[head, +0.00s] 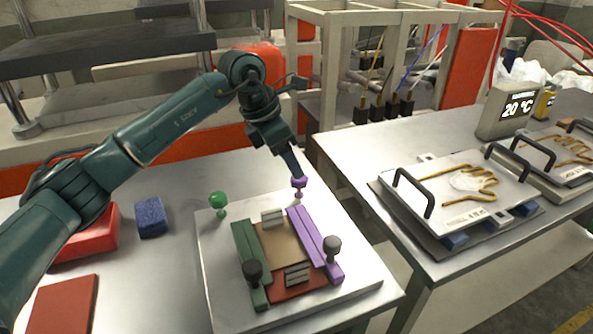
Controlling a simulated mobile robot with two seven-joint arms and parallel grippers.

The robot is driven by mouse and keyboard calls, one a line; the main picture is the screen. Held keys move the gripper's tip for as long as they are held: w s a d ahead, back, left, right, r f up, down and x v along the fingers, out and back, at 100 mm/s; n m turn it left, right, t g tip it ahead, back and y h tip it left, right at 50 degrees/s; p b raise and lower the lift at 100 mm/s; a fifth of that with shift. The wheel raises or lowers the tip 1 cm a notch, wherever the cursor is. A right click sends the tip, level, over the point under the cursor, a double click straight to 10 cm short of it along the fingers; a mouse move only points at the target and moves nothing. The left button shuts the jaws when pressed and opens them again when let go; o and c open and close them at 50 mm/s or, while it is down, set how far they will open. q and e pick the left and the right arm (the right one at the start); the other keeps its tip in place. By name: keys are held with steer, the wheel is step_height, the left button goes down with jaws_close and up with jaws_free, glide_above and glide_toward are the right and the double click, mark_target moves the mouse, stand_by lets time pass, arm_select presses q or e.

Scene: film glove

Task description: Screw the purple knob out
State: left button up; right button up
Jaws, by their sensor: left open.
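The purple knob (299,183) stands on its thin stem at the far end of the purple bar (309,238), on the white plate of the fixture. My left gripper (297,173) comes down from above and its tip is right at the top of the purple knob. It is open; I cannot tell whether its fingers touch the knob. A green knob (218,200) stands at the far left of the plate (219,284), beyond the green bar (249,264). My right gripper is not in view.
A blue block (150,217) and red items (65,306) lie to the left. A second table on the right holds a handled plate with a hand-shaped outline (465,187) and a temperature display (507,111).

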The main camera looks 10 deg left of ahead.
mark_target(299, 185)
arm_select(q)
steer(key=x, duration=0.5)
steer(key=c, duration=1)
steer(key=shift+o, duration=0.2)
